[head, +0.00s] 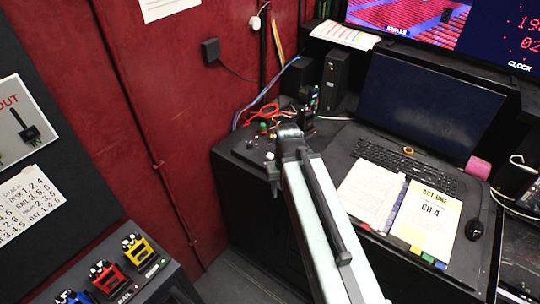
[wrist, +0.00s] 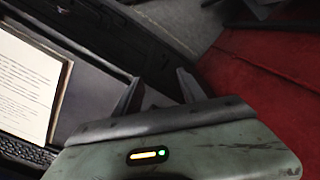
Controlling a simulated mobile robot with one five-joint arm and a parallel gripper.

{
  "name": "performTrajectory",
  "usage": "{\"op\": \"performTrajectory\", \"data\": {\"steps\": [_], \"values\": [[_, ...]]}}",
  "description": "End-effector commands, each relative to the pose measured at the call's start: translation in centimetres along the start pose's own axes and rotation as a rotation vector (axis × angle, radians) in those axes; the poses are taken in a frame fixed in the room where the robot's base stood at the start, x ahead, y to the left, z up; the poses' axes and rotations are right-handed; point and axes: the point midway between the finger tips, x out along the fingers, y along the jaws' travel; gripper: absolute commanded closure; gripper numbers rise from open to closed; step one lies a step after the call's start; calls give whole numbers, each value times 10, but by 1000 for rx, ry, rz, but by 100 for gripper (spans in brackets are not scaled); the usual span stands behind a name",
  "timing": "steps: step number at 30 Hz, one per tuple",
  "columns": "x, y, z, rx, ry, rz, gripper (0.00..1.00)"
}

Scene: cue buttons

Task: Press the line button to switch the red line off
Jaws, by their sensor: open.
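On the left end of the dark desk, a small black control panel (head: 248,152) carries small knobs or buttons, among them a pale one (head: 269,156) and a green one (head: 263,128). Their labels are too small to read, so I cannot tell which is the line button, and no lit red line can be made out. My gripper (head: 274,178) is at the panel's front right edge, partly hidden by my pale arm. In the wrist view my gripper (wrist: 157,84) shows two dark fingers apart, with nothing between them. I cannot tell whether it touches the panel.
Red cables (head: 264,113) and small upright items stand behind the panel. A box with blue, red and yellow handles (head: 107,275) is lower left. Red wall panelling (head: 120,120) rises behind.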

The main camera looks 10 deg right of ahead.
Motion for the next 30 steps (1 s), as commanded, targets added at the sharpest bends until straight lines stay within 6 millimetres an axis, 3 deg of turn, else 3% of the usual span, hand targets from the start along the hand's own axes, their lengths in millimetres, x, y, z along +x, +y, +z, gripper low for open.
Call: {"op": "performTrajectory", "data": {"steps": [2,7,30], "values": [[0,0,0,0,0,0,52],[0,0,0,0,0,0,99],[0,0,0,0,0,0,100]]}}
